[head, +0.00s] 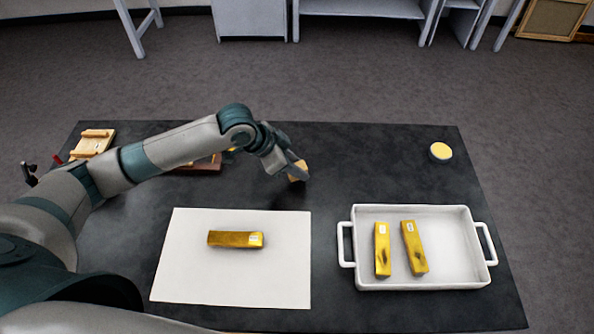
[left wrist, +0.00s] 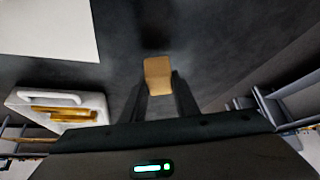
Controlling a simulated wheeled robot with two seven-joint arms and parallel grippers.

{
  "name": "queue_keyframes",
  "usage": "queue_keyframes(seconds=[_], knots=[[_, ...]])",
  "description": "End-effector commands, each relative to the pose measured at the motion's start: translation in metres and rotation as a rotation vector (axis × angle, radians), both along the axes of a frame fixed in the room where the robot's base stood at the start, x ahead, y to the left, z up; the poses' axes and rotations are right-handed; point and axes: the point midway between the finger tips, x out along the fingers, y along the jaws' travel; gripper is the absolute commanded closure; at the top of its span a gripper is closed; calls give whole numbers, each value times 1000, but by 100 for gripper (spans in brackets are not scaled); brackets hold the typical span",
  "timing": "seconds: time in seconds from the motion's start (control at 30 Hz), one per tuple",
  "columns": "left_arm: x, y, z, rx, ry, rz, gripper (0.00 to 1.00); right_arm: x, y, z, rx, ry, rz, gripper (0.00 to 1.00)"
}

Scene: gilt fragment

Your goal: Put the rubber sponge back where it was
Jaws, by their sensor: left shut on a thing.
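The rubber sponge (head: 299,171) is a small tan block. My left gripper (head: 290,170) is shut on it and holds it over the back middle of the dark table, with a dark shadow below it. In the left wrist view the sponge (left wrist: 158,77) sits between the two fingers of the left gripper (left wrist: 160,95). My right gripper does not show in either view.
A white sheet (head: 180,275) bears a gilt bar (head: 235,239). A white handled tray (head: 455,283) holds two gilt bars (head: 382,250). A round yellow-topped container (head: 440,151) stands at back right. A wooden rack (head: 92,143) is at back left. Open table lies between sponge and container.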

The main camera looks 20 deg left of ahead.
Motion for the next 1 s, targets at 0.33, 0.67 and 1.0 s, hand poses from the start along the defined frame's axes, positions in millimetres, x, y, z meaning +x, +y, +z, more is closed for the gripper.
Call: queue_keyframes(seconds=[0.33,0.67,1.0], knots=[[-1,0,-27,1,0,-1,94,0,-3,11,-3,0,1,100],[-1,0,-29,1,1,-1,70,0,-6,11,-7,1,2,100],[-1,0,-29,1,1,-1,54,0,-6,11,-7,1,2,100]])
